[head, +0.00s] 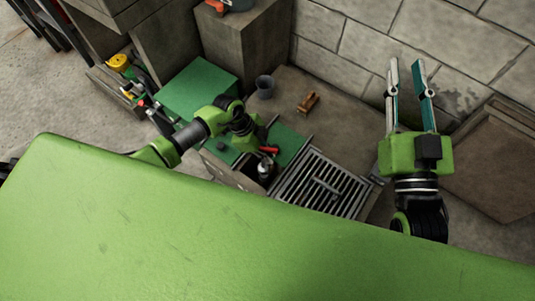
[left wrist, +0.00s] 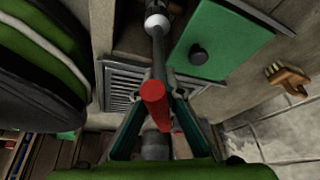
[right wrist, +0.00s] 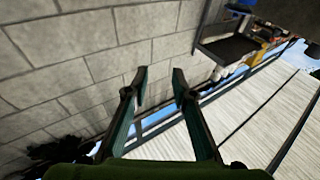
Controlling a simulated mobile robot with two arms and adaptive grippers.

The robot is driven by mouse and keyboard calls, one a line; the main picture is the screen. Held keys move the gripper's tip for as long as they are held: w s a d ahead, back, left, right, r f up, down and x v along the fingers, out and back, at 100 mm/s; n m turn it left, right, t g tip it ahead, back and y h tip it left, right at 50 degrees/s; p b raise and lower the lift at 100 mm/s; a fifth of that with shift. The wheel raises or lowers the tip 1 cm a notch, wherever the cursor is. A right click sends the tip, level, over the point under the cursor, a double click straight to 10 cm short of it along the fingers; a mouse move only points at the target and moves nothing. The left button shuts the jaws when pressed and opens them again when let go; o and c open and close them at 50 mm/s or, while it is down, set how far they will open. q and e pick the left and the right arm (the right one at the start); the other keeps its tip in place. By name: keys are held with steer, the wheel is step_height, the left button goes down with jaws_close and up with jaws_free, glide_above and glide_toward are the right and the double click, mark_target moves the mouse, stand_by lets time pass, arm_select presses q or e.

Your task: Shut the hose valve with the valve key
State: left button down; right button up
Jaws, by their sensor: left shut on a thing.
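My left gripper (head: 262,146) is shut on a red grip (left wrist: 155,97), which I take to be the valve key's; the grip also shows in the head view (head: 269,150). A thin grey shaft (left wrist: 158,52) runs from it to a chrome and black cylindrical piece (left wrist: 157,20). I cannot tell whether that piece is the key's end or the hose valve. It stands beside the grate in the head view (head: 265,169). My right gripper (head: 407,66) is open and empty, raised in front of the block wall.
A slatted grate (head: 305,195) with a grey T-shaped piece (head: 327,190) lies right of the left gripper. A green panel (left wrist: 225,42) with a dark knob, a grey cup (head: 264,86) and a wooden brush (head: 308,103) are nearby. Block walls (head: 355,48) close the back.

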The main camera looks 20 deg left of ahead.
arm_select(q)
steer(key=shift+d+p, duration=0.15)
steer(key=shift+p, duration=0.2)
arm_select(e)
steer(key=f+g, duration=0.2)
steer(key=f, duration=0.1)
steer(key=shift+w+d+f, duration=0.15)
steer(key=shift+w+f, duration=0.05)
steer(key=shift+f, duration=0.1)
stand_by(0.3)
arm_select(q)
steer(key=shift+r, duration=0.1)
arm_select(e)
steer(key=shift+f, duration=0.1)
stand_by(0.4)
arm_select(q)
steer(key=shift+p, duration=0.4)
arm_select(e)
steer(key=shift+s+d+f+g+h, duration=0.1)
steer(key=shift+d+f+g+h, duration=0.3)
steer(key=shift+f, duration=0.65)
steer(key=shift+s+a+f+g+h, duration=0.1)
steer(key=shift+f+g+h, duration=0.1)
steer(key=shift+f+g, duration=0.6)
steer(key=shift+f, duration=0.25)
arm_select(q)
steer(key=shift+f, duration=0.2)
arm_select(e)
steer(key=shift+r+t, duration=0.3)
